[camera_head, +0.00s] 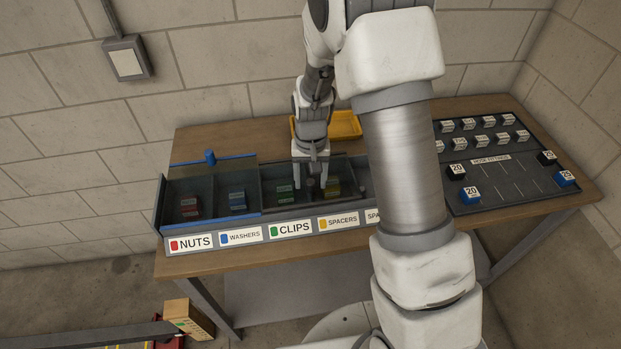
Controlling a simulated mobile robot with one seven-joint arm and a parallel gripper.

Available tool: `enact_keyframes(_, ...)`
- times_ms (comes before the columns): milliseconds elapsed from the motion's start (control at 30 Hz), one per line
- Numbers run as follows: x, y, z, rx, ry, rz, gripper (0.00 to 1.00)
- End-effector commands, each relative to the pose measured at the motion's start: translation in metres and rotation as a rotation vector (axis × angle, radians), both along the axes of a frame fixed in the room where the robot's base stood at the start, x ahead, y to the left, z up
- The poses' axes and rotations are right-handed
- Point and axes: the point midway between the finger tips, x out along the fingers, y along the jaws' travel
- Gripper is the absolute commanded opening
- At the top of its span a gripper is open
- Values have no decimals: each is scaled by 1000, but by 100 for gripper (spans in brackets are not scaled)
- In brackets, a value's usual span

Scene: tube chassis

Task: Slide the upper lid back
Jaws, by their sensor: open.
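A long parts box (160,205) on the workbench has labelled compartments under clear sliding lids. A blue-edged lid (222,178) with a blue knob (210,157) lies over the nuts and washers end at the left. A dark-framed clear lid (272,186) lies over the clips and spacers compartments. I cannot tell for certain which lid is the upper one. My gripper (311,182) points down over the dark-framed lid, fingers open. A small dark knob (310,186) shows between or just behind the fingertips; contact cannot be told. My arm hides the box's right end.
A yellow tray (345,124) stands behind the box. At the right, a dark hose-fittings board (500,180) holds several labelled blocks. The wooden bench (200,141) meets a block wall behind. A cardboard box (190,319) is on the floor at the lower left.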

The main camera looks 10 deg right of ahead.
Motion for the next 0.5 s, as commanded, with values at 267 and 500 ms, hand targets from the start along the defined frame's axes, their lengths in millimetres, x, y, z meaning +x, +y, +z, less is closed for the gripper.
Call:
enact_keyframes(267, 0, 0, -2, 0, 0, 0, 62)
enact_keyframes(500, 0, 0, -2, 0, 0, 0, 22)
